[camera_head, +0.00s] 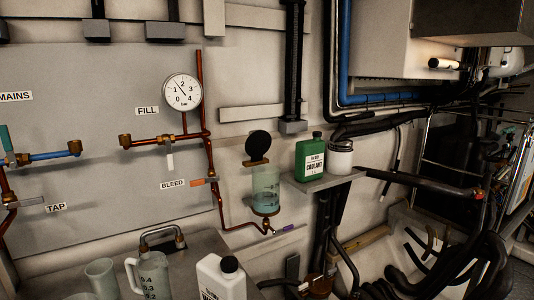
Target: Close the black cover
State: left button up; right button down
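A round black cover (258,144) stands tilted up above a clear cylinder (265,187) on the wall panel, left of the shelf. A brass-coloured piece sits between the cover and the cylinder's top. The cover's face is turned roughly toward me, so it does not lie flat over the cylinder. The cylinder holds pale bluish liquid and has a brass fitting at its base. Neither of my grippers is in view.
A green coolant bottle (310,158) and a white-grey jar (340,157) stand on a small shelf (322,181) right of the cylinder. A white bottle (221,279) and clear jugs (150,273) stand below. Copper pipes and a gauge (182,92) are left.

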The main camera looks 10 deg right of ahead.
aim_at(259, 142)
jog(key=z, duration=1.9)
jog(key=i, duration=1.45)
jog(key=u, duration=3.3)
